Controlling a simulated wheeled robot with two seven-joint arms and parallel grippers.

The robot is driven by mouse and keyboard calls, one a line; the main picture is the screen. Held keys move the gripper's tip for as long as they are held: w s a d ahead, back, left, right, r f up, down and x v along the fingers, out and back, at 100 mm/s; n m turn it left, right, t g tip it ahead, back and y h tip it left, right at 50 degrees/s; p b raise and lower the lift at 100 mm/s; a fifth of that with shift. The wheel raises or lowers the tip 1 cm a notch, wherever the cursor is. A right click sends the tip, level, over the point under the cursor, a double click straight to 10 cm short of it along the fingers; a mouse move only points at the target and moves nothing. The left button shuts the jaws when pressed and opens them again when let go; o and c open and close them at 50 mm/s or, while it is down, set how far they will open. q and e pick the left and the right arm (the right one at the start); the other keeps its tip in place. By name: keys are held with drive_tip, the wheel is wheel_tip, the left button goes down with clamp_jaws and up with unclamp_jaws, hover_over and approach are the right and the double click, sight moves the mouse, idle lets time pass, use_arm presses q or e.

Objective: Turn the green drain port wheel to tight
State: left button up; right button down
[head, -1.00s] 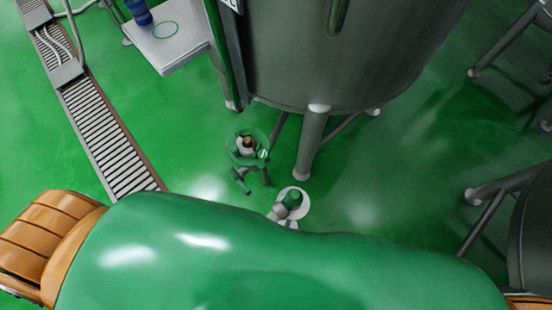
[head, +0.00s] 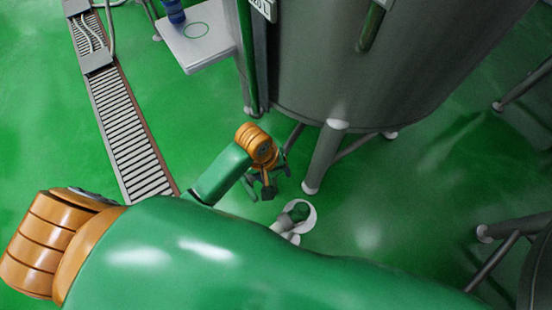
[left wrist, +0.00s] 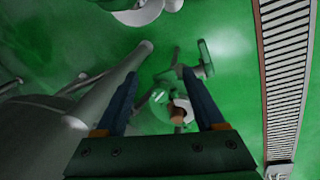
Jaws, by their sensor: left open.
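The green drain port wheel (left wrist: 157,112) appears in the left wrist view as a round green part with a pale mark, between my fingers. A white and brown-orange piece (left wrist: 179,112) sits beside it. My left gripper (left wrist: 161,76) is open, its two dark fingers on either side of the wheel; I cannot tell whether they touch it. In the head view my left gripper (head: 268,183) is low beside the tank leg, and its orange wrist mostly hides the wheel. My right gripper is not in view.
A large grey tank (head: 360,70) stands on legs (head: 325,160) just right of the gripper. A white round base with a green part (head: 300,212) is close by on the floor. A floor drain grate (head: 130,145) runs at left. A white table (head: 200,45) stands at the back.

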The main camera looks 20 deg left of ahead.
use_arm(q)
drive_tip(key=w+n, duration=0.2)
drive_tip(key=w+a+r+n+g+y, duration=0.1)
drive_tip(key=w+n, duration=0.1)
drive_tip(key=w+r+n, duration=0.1)
drive_tip(key=w+n, duration=0.1)
drive_tip(key=shift+a+r+n+y, duration=0.2)
drive_tip(key=shift+a+n+y, duration=0.05)
drive_tip(key=shift+n+y, duration=0.15)
drive_tip(key=shift+a+f, duration=0.1)
drive_tip(key=shift+f, duration=0.25)
wheel_tip(320, 180, down, 6)
drive_tip(key=shift+f+b, duration=0.15)
drive_tip(key=shift+b, duration=1)
clamp_jaws()
